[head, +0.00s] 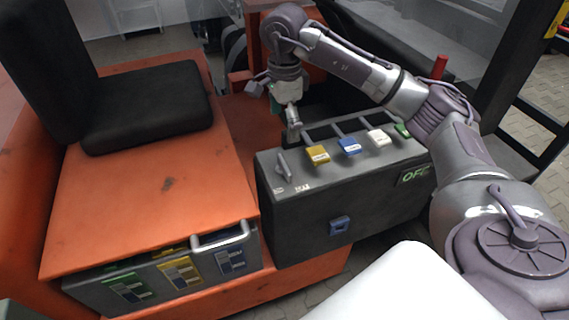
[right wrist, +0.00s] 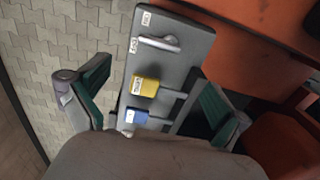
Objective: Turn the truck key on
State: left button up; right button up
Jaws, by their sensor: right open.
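The truck key (head: 283,166) is a small grey lever at the left end of the top of a dark grey control box (head: 290,225). Two small white labels sit beside it. In the right wrist view the key (right wrist: 160,43) lies crosswise near the panel's end, with its labels to the left. My right gripper (head: 292,125) points down behind the box's left end, apart from the key. My left gripper is out of view.
Yellow (head: 317,154), blue (head: 349,146), white (head: 379,137) and green levers line the box top, right of the key. A black seat (head: 150,105) stands on the orange body at left. A labelled drawer (head: 165,280) with a metal handle is below.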

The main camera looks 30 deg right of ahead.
aim_at(284, 163)
notch_tip(284, 163, down, 14)
jog(key=p, duration=0.3)
jog(key=shift+r+p, duration=0.2)
jog(key=shift+p, duration=0.1)
jog(key=c, duration=0.9)
